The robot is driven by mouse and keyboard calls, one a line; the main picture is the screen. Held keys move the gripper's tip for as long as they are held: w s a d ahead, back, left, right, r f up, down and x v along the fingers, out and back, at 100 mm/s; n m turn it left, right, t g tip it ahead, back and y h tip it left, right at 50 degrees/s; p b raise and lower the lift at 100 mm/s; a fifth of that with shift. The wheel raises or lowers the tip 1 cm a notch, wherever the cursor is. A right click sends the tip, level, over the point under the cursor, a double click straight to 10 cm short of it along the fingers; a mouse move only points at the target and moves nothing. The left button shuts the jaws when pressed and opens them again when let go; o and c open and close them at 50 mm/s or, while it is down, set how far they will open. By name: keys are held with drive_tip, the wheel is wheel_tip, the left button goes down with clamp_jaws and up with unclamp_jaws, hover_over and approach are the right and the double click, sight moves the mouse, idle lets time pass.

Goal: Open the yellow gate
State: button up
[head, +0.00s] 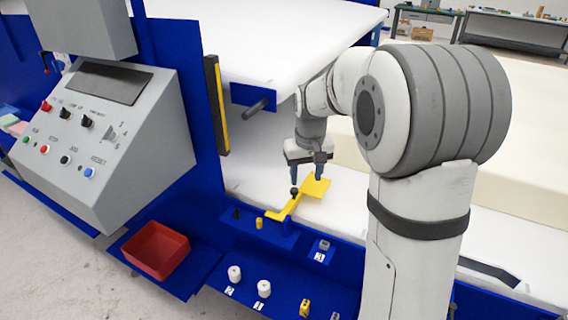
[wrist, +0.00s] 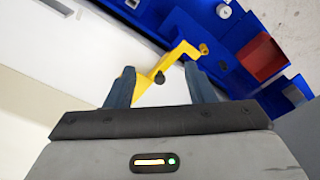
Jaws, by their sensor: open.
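The yellow gate (head: 316,187) is a flat plate with a bent arm, mounted at the blue edge of the machine beside the white bed. A black knob (head: 294,190) stands on it. My gripper (head: 307,180) is open and points down over the gate. In the wrist view my gripper's two blue-grey fingers (wrist: 159,72) stand apart, with the black knob (wrist: 159,78) and part of the yellow gate (wrist: 168,63) showing between them. The left finger hides part of the plate. I cannot tell whether a finger touches the gate.
A grey control panel (head: 104,140) stands at the left, with a red bin (head: 156,250) below it. White spools (head: 234,274), small yellow pieces (head: 305,308) and a small grey block (head: 324,244) sit along the blue front ledge. A thick cream foam block (head: 530,185) lies at the right.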

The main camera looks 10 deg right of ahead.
drive_tip(key=w+f+p, duration=0.1)
drive_tip(key=w+f, duration=0.2)
drive_tip(key=w, duration=0.4)
drive_tip(key=g+p, duration=0.1)
drive_tip(key=p, duration=0.1)
approach(294, 189)
drive_tip(key=shift+s+f+n, duration=0.15)
drive_tip(key=shift+n, duration=0.15)
drive_tip(key=shift+w+f, duration=0.2)
drive_tip(key=shift+f, duration=0.45)
wheel_tip(294, 189, down, 7)
drive_tip(key=shift+p, duration=0.7)
drive_tip(key=shift+c, duration=0.2)
clamp_jaws()
